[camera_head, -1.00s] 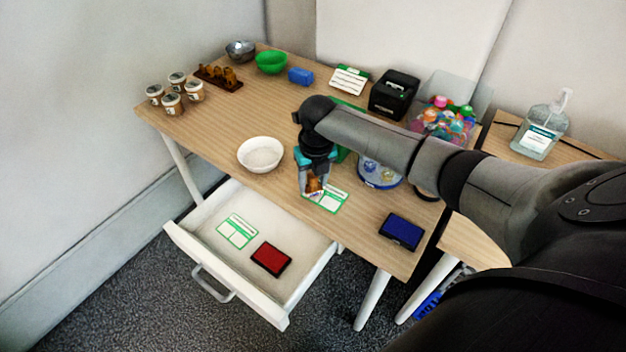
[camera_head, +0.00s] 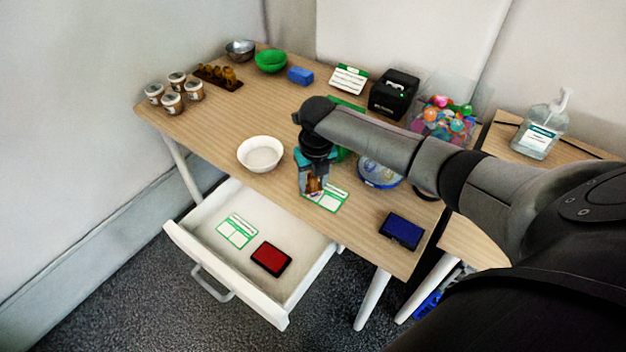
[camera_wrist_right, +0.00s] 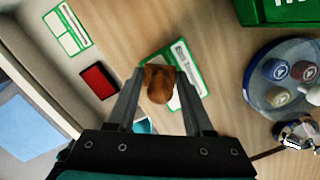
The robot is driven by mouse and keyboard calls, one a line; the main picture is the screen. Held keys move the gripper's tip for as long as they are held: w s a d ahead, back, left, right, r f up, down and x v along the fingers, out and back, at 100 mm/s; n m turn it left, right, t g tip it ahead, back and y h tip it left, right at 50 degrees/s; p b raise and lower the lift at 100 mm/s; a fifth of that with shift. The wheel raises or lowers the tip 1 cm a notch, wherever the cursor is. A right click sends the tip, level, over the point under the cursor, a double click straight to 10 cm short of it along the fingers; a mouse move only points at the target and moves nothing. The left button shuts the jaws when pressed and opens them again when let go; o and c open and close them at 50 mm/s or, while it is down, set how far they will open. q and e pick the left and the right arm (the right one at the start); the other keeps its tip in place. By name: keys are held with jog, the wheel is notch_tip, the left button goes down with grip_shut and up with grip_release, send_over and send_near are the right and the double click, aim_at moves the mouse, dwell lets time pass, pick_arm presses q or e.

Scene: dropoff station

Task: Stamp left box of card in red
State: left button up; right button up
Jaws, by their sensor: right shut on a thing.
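My right gripper (camera_head: 312,190) is shut on a wooden-handled stamp (camera_wrist_right: 159,84), upright above the table. A green-edged white card (camera_head: 331,199) lies on the table beneath and beside it; in the right wrist view the stamp covers part of this card (camera_wrist_right: 186,57). I cannot tell whether the stamp touches the card. A red ink pad (camera_head: 271,258) lies in the open drawer (camera_head: 311,275), next to a second green-edged card (camera_head: 237,231). A blue ink pad (camera_head: 401,231) lies near the table's right front corner. My left gripper is not in view.
A white bowl (camera_head: 260,154) stands left of my right gripper. A blue round tray (camera_head: 379,172) is partly hidden behind my right arm. Several jars, bowls, a black printer (camera_head: 394,94) and a candy container (camera_head: 443,121) stand farther back. The table's left middle is clear.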

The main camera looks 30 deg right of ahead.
jog(key=shift+f, duration=0.2)
jog(key=shift+f, duration=0.15)
dwell(0.8)
jog(key=shift+r+p, duration=0.75)
jog(key=shift+r, duration=0.1)
jog(key=shift+r+p, duration=0.55)
jog(key=shift+p, duration=0.05)
jog(key=shift+r+p, duration=0.95)
jog(key=shift+p, duration=0.05)
notch_tip(320, 180, up, 2)
jog(key=p, duration=0.2)
jog(key=shift+r+p, duration=0.15)
jog(key=shift+p, duration=0.15)
jog(key=shift+r, duration=0.1)
